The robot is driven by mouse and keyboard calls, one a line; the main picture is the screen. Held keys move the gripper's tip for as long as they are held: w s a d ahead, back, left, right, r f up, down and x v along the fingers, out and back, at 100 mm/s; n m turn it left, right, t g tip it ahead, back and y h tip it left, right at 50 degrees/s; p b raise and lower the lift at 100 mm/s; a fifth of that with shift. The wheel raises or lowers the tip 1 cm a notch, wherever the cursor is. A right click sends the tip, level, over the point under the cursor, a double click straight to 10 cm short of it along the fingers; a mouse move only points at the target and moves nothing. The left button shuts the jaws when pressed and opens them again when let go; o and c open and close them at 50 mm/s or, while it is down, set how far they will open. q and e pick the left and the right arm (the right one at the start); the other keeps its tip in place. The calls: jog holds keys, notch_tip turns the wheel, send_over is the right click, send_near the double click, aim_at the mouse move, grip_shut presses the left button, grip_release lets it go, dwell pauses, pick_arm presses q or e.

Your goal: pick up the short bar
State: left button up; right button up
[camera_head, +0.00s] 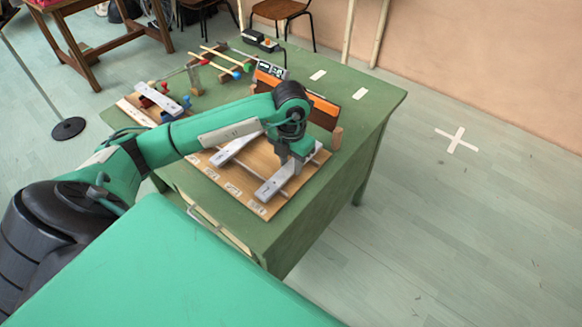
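A wooden board (227,181) with paper labels along its front edge lies on the green table. Two grey metal bars show on it: one at the left (236,148), partly behind my arm, and one nearer the front right (272,188). Another grey bar (159,98) lies on a wooden rack at the table's left. Which of them is the short bar I cannot tell for sure. My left gripper (289,168) points down at the far end of the front right bar. Its fingers are small and dark, so their opening and any contact are unclear. My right gripper is out of view.
An orange-faced upright panel (322,106) stands just behind the board. Mallets with coloured heads (221,65) rest on a stand at the back left. A dark small device (260,41) lies at the far edge. The table's right side (370,115) is clear.

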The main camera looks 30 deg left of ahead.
pick_arm(q)
jog(key=c, duration=0.3)
jog(key=shift+c, duration=0.2)
jog(key=shift+r, duration=0.1)
